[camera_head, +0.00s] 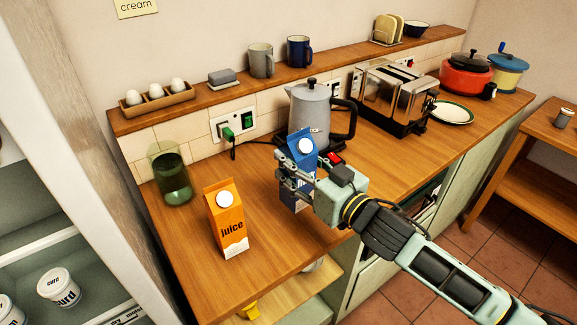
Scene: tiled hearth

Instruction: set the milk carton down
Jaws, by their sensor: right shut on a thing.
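The milk carton appears to be the blue carton (301,146) with a white cap, in the middle of the head view in front of the grey kettle. My right gripper (292,178) is shut on it from the right side. The fingers and wrist cover much of its front, and any label is hidden. The carton looks upright, with its base close to the wooden counter (275,235); I cannot tell whether it touches. My left gripper is not in view.
An orange juice carton (228,218) stands to the left, with a green glass (171,175) behind it. The grey kettle (310,115) is close behind the blue carton. A toaster (395,97) is further right. Counter between the two cartons is clear.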

